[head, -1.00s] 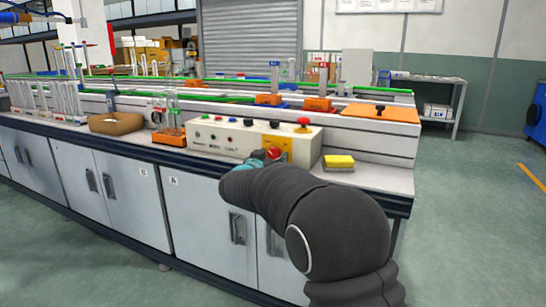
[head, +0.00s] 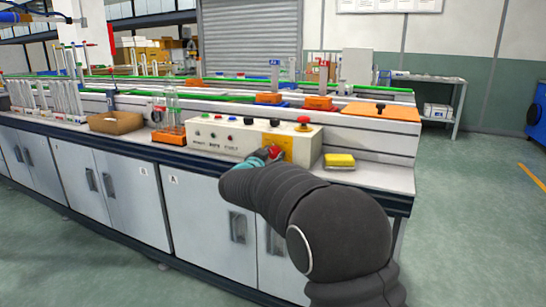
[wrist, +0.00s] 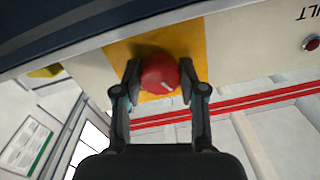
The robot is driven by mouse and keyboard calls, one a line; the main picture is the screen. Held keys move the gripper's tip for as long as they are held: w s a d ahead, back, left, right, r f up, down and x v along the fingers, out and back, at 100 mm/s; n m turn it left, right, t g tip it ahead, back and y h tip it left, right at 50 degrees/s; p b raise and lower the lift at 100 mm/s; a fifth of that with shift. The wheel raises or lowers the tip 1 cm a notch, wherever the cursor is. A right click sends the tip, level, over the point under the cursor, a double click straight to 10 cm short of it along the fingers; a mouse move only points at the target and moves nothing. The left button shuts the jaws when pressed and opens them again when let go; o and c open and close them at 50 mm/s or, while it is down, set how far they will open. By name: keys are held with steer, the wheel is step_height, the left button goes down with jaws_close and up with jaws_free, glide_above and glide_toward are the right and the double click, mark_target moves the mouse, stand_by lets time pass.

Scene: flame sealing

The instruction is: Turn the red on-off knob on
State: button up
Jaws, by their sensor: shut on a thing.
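The red on-off knob (wrist: 159,74) sits on a yellow plate (wrist: 199,40) on the front of a cream control box (head: 222,138). In the wrist view a pale pointer mark on the knob slants. My gripper (wrist: 160,80) has one finger on each side of the knob and is shut on it. In the head view the knob (head: 274,152) shows as a small red patch at the tip of my gripper (head: 268,155), and my arm partly hides the plate.
A red mushroom button (head: 304,120) and small coloured buttons are on top of the box. A yellow sponge (head: 339,160) lies to its right. A glass piece on an orange base (head: 169,137) stands to its left. The bench edge runs below my arm.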

steer(key=m+b, duration=0.1)
steer(key=m, duration=0.2)
steer(key=shift+m, duration=0.4)
steer(key=m+b, duration=0.2)
steer(key=m, duration=0.2)
steer(key=shift+f+m+b, duration=0.1)
steer(key=shift+m+b, duration=0.2)
steer(key=shift+b, duration=0.05)
steer(key=m+b, duration=0.2)
steer(key=m, duration=0.1)
steer(key=shift+m+h, duration=0.3)
steer(key=shift+m+b, duration=0.95)
steer(key=shift+m, duration=0.85)
steer(key=o, duration=1.1)
steer(key=shift+o, duration=0.2)
